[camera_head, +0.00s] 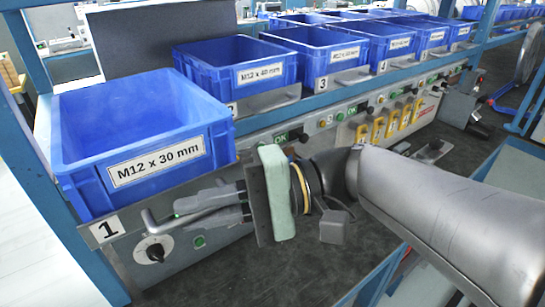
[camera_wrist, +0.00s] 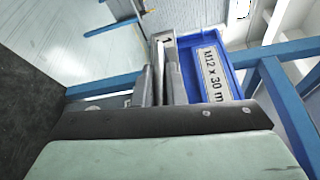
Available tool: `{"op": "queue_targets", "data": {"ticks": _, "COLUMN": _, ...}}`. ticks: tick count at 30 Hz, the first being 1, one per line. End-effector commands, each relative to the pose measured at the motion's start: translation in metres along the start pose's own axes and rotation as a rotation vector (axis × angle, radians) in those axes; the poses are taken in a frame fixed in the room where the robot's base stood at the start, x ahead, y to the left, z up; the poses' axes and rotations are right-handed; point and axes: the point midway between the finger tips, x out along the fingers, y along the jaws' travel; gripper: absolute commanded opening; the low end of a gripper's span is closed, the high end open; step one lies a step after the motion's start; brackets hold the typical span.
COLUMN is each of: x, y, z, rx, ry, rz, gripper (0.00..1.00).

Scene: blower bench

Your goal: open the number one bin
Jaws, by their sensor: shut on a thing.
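The number one bin (camera_head: 90,190) is the blue bin at the front left, labelled "M12 x 30 mm". Its grey front rail carries a "1" plate (camera_head: 107,229). A bent metal handle (camera_head: 150,219) sticks out below the bin. My gripper (camera_head: 180,207) reaches in from the right, and its fingers are closed around the handle, hiding most of it. In the wrist view the fingers (camera_wrist: 160,75) lie beside the "1" plate (camera_wrist: 167,42) and the blue bin (camera_wrist: 215,50). The exact contact on the handle is hidden there.
More blue bins (camera_head: 235,65) stand in a row toward the back right. A grey control panel with a black knob (camera_head: 154,250) and green buttons runs below them. A blue post (camera_head: 45,200) stands at the left. The dark bench top (camera_head: 240,275) is mostly clear in front.

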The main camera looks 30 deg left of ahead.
Motion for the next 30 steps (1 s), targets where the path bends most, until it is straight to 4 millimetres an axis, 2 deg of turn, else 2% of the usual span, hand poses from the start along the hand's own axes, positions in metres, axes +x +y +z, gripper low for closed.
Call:
{"op": "queue_targets", "data": {"ticks": 2, "x": 0.000, "y": 0.000, "z": 0.000, "rx": 0.001, "ry": 0.000, "rz": 0.000, "gripper": 0.00}}
{"op": "queue_targets", "data": {"ticks": 3, "x": 0.000, "y": 0.000, "z": 0.000, "rx": 0.001, "ry": 0.000, "rz": 0.000, "gripper": 0.19}}
{"op": "queue_targets", "data": {"ticks": 5, "x": 0.000, "y": 0.000, "z": 0.000, "rx": 0.001, "ry": 0.000, "rz": 0.000, "gripper": 0.33}}
{"op": "queue_targets", "data": {"ticks": 16, "x": 0.000, "y": 0.000, "z": 0.000, "rx": 0.000, "ry": 0.000, "rz": 0.000, "gripper": 0.33}}
{"op": "queue_targets", "data": {"ticks": 20, "x": -0.006, "y": 0.000, "z": -0.001, "rx": 0.000, "ry": 0.002, "rz": 0.000, "gripper": 0.33}}
{"op": "queue_targets", "data": {"ticks": 26, "x": -0.039, "y": 0.000, "z": -0.002, "rx": 0.000, "ry": 0.004, "rz": -0.001, "gripper": 0.33}}
{"op": "queue_targets", "data": {"ticks": 30, "x": -0.074, "y": 0.000, "z": -0.002, "rx": 0.000, "ry": 0.004, "rz": -0.002, "gripper": 0.33}}
